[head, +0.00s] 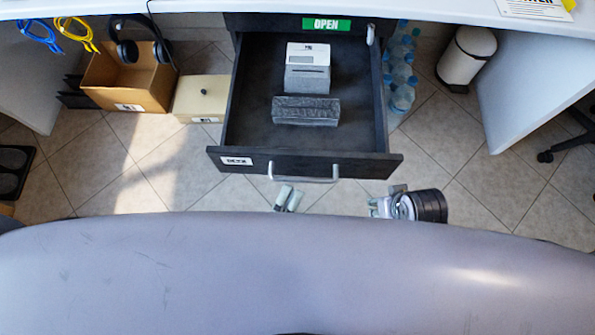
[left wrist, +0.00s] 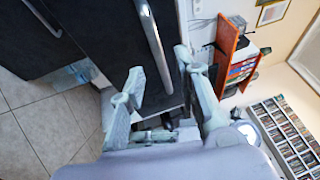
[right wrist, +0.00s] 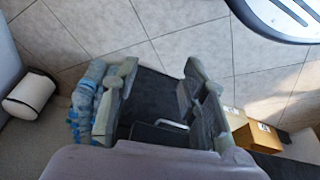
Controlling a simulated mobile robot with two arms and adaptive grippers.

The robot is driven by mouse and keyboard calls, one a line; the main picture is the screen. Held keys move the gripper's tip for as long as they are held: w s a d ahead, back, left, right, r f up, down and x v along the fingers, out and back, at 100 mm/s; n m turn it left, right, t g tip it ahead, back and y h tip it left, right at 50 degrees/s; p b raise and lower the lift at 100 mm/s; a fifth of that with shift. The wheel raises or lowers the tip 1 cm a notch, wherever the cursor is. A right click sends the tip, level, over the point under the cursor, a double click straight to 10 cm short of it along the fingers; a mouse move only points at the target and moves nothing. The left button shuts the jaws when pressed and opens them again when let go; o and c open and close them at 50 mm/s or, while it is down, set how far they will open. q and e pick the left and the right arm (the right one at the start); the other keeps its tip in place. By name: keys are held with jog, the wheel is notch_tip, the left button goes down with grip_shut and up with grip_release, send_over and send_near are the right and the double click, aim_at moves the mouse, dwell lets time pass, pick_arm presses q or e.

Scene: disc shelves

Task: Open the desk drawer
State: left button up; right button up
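The dark desk drawer (head: 258,135) stands pulled well out from under the desk in the head view, its inside showing. Its silver bar handle (head: 303,179) is on the front panel, and a silver bar handle also shows in the left wrist view (left wrist: 152,38). My left gripper (head: 289,198) is just in front of the handle; the left wrist view shows its fingers (left wrist: 165,88) apart, with nothing clearly held. My right gripper (head: 388,203) is near the drawer's front right corner; its fingers are apart and empty in the right wrist view (right wrist: 155,95).
A grey box (head: 307,72) and a dark grey block (head: 306,111) lie in the drawer. A cardboard box (head: 130,82) and a cream box (head: 202,97) stand left of it. Bottles (head: 402,75) and a white bin (head: 466,57) are to the right. Tiled floor lies open in front.

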pick_arm(q)
jog(key=v, duration=0.7)
dwell(0.4)
